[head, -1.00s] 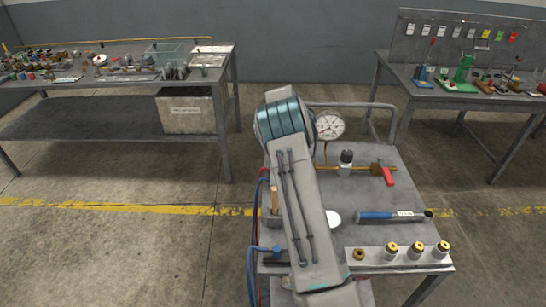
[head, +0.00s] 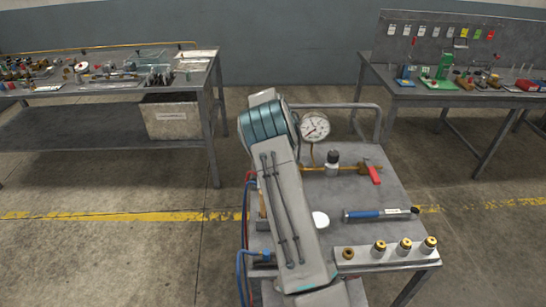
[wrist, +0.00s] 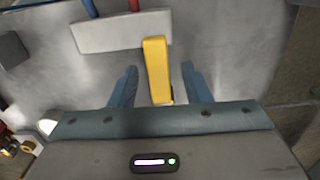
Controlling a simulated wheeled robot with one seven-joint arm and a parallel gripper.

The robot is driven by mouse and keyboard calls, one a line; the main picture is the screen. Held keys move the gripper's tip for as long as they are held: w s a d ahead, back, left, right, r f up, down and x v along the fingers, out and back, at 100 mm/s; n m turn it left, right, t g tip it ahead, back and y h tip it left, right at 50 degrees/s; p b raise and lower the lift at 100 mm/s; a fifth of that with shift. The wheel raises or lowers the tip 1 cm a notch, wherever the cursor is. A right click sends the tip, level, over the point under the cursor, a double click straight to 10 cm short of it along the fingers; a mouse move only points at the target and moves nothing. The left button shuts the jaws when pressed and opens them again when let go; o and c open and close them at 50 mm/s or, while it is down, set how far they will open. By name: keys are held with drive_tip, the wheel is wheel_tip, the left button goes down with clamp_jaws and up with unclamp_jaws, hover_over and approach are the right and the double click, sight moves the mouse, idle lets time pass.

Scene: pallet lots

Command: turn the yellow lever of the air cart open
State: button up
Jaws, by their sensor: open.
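The yellow lever (wrist: 156,68) shows in the wrist view, pointing from a pale grey block (wrist: 121,31) toward my gripper. My gripper (wrist: 159,80) is open, with one blue-grey finger on each side of the lever.
On the cart are a pressure gauge (head: 315,126), a red-handled valve (head: 374,174), a blue-handled tool (head: 378,214) and a rail (head: 390,257) with several brass fittings. Blue and red hoses run at its left edge. Workbenches stand at the back left (head: 110,91) and back right (head: 440,99).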

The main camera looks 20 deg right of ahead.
wheel_tip(320, 180, up, 14)
drive_tip(key=shift+f+b, duration=0.15)
drive_tip(key=shift+b, duration=0.3)
drive_tip(key=shift+f, duration=0.1)
idle(0.4)
